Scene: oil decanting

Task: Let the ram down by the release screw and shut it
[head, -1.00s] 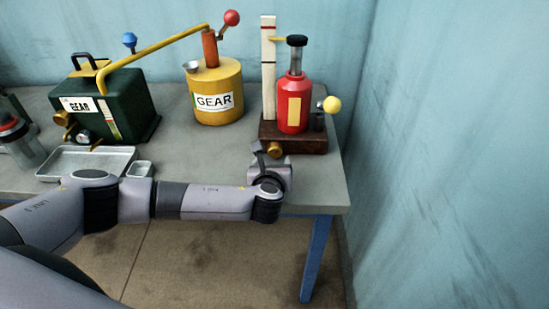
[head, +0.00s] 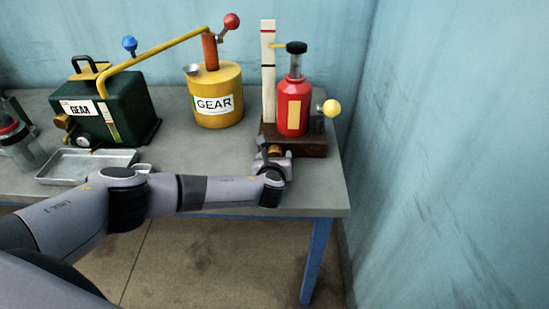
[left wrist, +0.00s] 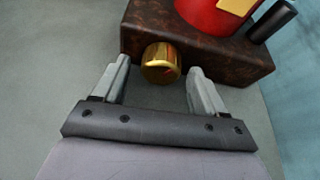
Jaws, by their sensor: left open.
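The red bottle jack (head: 293,105) stands upright on a dark brown base (head: 300,145) at the right end of the table. Its ram (head: 296,65) with a black cap shows raised above the red body, level with a yellow pointer by a striped white post (head: 268,70). The brass release screw (left wrist: 161,62) sticks out of the base's front in the left wrist view. My left gripper (left wrist: 157,82) is open, its fingers on either side of the screw with gaps; contact is not seen. In the head view the left gripper (head: 273,154) partly hides the screw. My right gripper is not in view.
A yellow-knobbed lever (head: 331,108) stands at the jack's right. A yellow GEAR can (head: 216,95) with a pump and a dark green GEAR box (head: 105,108) stand to the left. A metal tray (head: 85,165) lies near the front. A wall (head: 430,150) borders the right.

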